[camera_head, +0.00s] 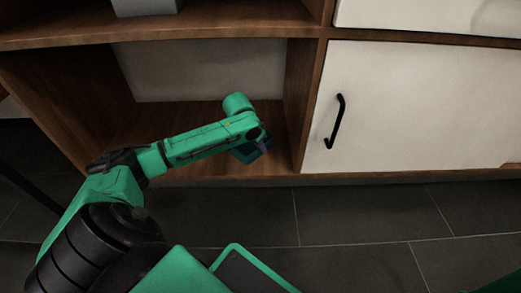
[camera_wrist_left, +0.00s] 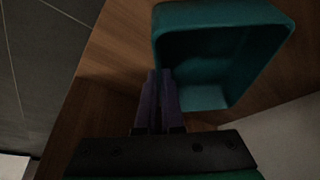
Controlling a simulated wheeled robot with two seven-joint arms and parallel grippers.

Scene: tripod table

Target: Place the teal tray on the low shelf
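The teal tray (camera_head: 250,154) is at the low shelf (camera_head: 190,165), near its front right, mostly hidden behind my left arm's end. In the left wrist view the tray (camera_wrist_left: 222,40) shows its empty inside, with brown wood around it. My left gripper (camera_head: 264,143) is inside the lower opening. Its purple fingers (camera_wrist_left: 158,75) are close together at the tray's near left wall and look shut on that rim. I cannot tell whether the tray's bottom touches the shelf board. My right gripper is not in view.
The compartment's right wooden wall (camera_head: 298,105) stands close to the tray. A white door with a black handle (camera_head: 337,120) is to the right. An upper shelf (camera_head: 200,30) holds a grey box (camera_head: 146,6). The low shelf's left part is clear.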

